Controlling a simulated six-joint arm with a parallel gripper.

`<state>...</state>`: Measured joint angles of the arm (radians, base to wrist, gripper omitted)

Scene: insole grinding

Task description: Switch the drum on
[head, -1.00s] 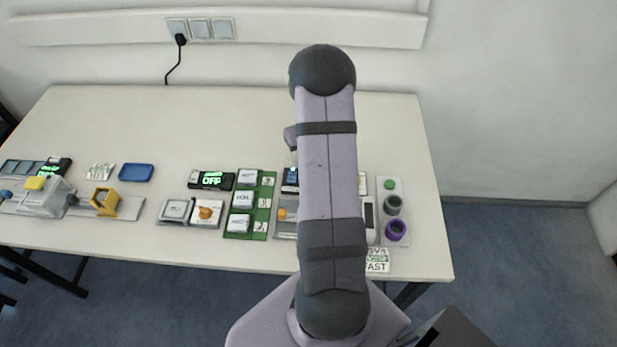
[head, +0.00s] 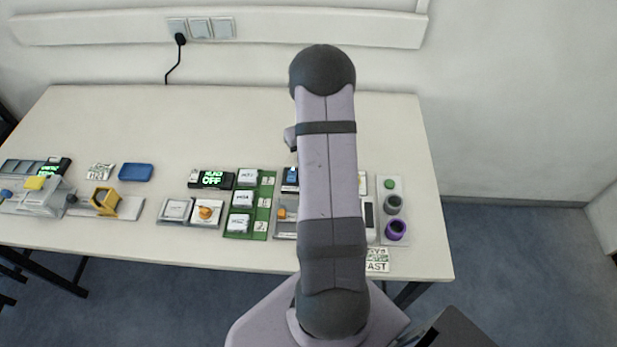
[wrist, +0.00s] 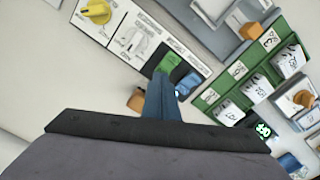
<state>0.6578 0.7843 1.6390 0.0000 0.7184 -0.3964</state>
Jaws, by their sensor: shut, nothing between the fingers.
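In the wrist view, a white control panel (wrist: 128,32) carries a yellow knob (wrist: 97,12), a printed dial, a green button (wrist: 169,63) and a blue button (wrist: 189,82). My gripper (wrist: 161,82) is shut and empty, its blue-grey fingers ending close to the green button; I cannot tell whether they touch it. A black display (head: 211,180) in the head view glows green and its lower line reads OFF. In the head view my arm covers the gripper and most of the panel area.
A green board (head: 250,232) with several white labelled blocks lies left of the arm. A blue tray (head: 136,172) and a grey machine (head: 40,200) are at the left. The table's back is clear.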

